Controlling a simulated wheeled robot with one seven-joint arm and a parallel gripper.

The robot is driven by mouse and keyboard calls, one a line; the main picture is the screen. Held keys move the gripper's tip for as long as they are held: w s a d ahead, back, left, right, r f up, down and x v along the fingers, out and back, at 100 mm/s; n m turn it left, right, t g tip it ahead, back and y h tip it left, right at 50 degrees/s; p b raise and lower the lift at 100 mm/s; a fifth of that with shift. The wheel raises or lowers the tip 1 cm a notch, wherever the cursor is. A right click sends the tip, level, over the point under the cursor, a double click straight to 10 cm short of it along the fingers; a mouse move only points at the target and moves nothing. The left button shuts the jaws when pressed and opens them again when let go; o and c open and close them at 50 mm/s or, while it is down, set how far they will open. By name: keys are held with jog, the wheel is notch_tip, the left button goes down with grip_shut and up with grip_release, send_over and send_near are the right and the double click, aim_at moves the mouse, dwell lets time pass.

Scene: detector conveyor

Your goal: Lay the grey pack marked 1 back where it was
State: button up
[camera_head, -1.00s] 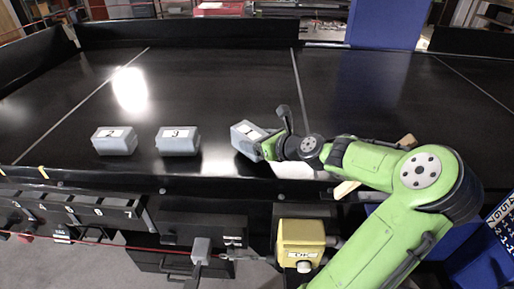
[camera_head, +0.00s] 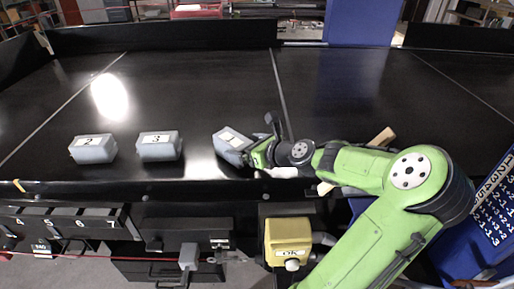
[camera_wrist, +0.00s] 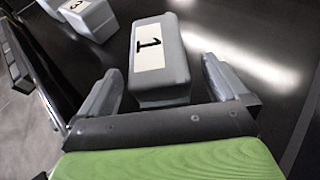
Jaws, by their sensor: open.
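The grey pack marked 1 (camera_head: 229,149) is on the black conveyor near its front edge, turned at an angle to the other packs. In the wrist view the pack (camera_wrist: 158,55) lies between the two fingers of my gripper (camera_wrist: 160,88), with a dark gap beside the right finger. Its label faces up. My gripper (camera_head: 262,145) is open around the pack's near end. I cannot tell whether the pack's underside touches the surface all along. The grey packs marked 3 (camera_head: 159,147) and 2 (camera_head: 93,150) stand in a row to its left.
A yellow box marked OK (camera_head: 288,240) is below the front edge. Numbered bins (camera_head: 62,222) are at the lower left. A blue board with numbers (camera_head: 490,215) stands at the right. A light wooden piece (camera_head: 382,137) shows behind my arm. The conveyor behind the packs is clear.

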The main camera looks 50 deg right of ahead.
jog(key=p+v, duration=0.1)
jog(key=v, duration=0.8)
jog(key=shift+s+r+p, duration=0.2)
jog(key=shift+p, duration=0.2)
jog(key=shift+a+f, duration=0.1)
